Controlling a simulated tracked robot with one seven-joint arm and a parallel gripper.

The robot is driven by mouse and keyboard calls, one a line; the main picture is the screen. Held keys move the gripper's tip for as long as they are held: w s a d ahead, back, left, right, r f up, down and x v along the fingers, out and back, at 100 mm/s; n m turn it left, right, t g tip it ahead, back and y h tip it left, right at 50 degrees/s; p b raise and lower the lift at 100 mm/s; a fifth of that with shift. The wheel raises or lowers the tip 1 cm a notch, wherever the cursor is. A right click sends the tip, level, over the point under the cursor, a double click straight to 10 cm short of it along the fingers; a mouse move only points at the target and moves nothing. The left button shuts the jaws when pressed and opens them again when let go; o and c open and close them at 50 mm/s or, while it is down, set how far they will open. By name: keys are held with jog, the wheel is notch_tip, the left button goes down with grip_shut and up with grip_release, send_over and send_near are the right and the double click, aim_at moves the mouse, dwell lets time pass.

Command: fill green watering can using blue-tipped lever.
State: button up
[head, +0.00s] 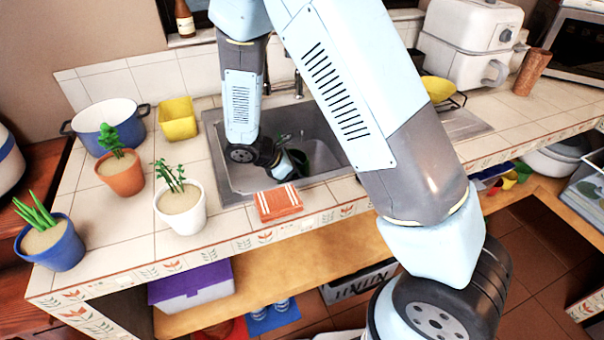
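My gripper (283,165) reaches down into the metal sink (235,183), at the end of my pale blue and grey arm. It is small and dark here, and I cannot tell whether its fingers are open or shut. A dark green object (298,160) lies in the sink beside or behind the gripper. It may be the green watering can, but its shape is mostly hidden. Whether the gripper touches it is unclear. A dark tap (298,86) stands behind the sink, partly covered by my arm. No blue-tipped lever can be made out.
On the tiled counter left of the sink stand a white-potted plant (182,208), an orange-potted plant (122,176), a blue-potted plant (52,245), a blue pot (95,117) and a yellow container (177,119). An orange striped cloth (278,203) lies at the sink's front edge.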

jog(key=shift+o, duration=1.4)
jog(key=v, duration=1.2)
jog(key=shift+r, duration=0.2)
